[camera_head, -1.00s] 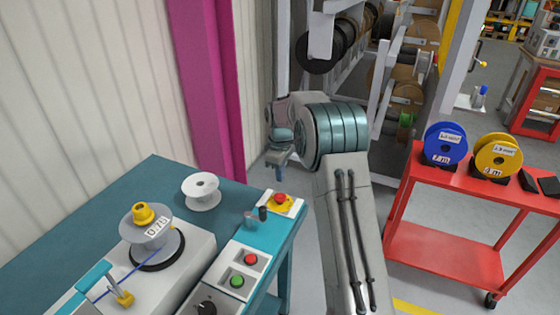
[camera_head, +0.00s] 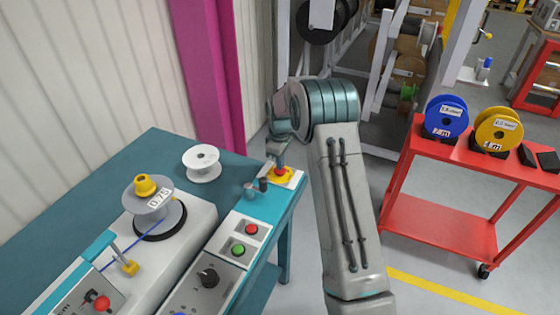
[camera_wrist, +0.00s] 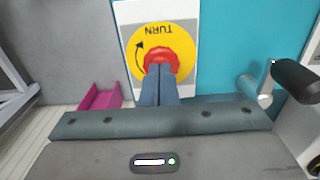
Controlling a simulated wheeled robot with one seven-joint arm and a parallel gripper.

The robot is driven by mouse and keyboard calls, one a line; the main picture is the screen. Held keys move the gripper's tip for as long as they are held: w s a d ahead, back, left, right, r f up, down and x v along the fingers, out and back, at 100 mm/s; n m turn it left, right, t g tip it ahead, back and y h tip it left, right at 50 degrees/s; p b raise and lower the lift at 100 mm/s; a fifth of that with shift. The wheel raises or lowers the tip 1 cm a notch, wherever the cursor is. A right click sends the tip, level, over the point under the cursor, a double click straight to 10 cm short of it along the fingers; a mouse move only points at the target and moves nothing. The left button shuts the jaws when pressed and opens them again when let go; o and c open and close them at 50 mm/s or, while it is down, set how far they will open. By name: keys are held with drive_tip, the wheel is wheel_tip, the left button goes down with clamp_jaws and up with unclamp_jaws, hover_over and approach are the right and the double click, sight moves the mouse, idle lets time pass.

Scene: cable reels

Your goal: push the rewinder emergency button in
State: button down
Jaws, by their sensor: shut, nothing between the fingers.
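The emergency button is a red mushroom head on a yellow disc (camera_head: 284,177) set on a white plate at the far right corner of the teal bench. In the wrist view the red button (camera_wrist: 161,57) sits on the yellow disc marked TURN with an arrow. My gripper (camera_wrist: 162,70) is shut and empty, its blue-grey fingertips over the lower part of the button. In the head view my gripper (camera_head: 279,168) stands above the button and hides part of it. I cannot tell whether the tips touch it.
A black-handled crank (camera_head: 262,185) stands close beside the button plate. The panel has a red button (camera_head: 251,229) and a green button (camera_head: 238,250). A white spool (camera_head: 202,163) lies on the bench. A red cart (camera_head: 450,215) with blue and yellow reels is at right.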

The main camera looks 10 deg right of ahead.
drive_tip(key=shift+s+f, duration=0.1)
drive_tip(key=shift+f, duration=0.6)
drive_tip(key=shift+s+f, duration=0.2)
wheel_tip(320, 180, up, 15)
drive_tip(key=shift+w+r, duration=0.15)
drive_tip(key=shift+w, duration=0.1)
